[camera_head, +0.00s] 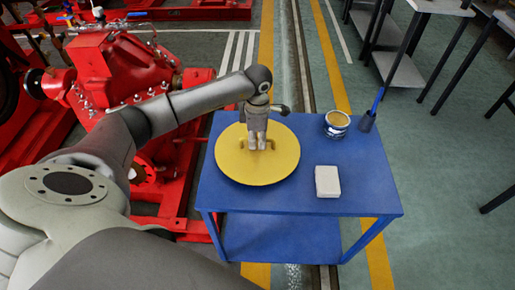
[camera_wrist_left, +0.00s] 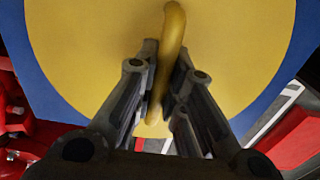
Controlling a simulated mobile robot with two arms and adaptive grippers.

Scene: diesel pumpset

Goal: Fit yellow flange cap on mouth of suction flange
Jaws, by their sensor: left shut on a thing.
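The yellow flange cap (camera_head: 234,165) is a large round disc over the left part of the blue table top. A bent yellow handle stands up from it. My left gripper (camera_head: 258,146) is above the cap's middle, pointing down, and is shut on the handle. In the left wrist view the handle (camera_wrist_left: 172,40) runs between the two fingers (camera_wrist_left: 162,95), with the cap's yellow face (camera_wrist_left: 90,40) behind. I cannot tell whether the cap rests on the table or is just above it. The mouth of the suction flange cannot be made out. My right gripper is not in view.
The blue table (camera_head: 365,185) also holds an open can (camera_head: 336,125), a white block (camera_head: 327,181) and a dark cup with a blue stick (camera_head: 368,121). The red pumpset (camera_head: 115,75) stands to the left. Grey benches (camera_head: 405,70) stand at the upper right.

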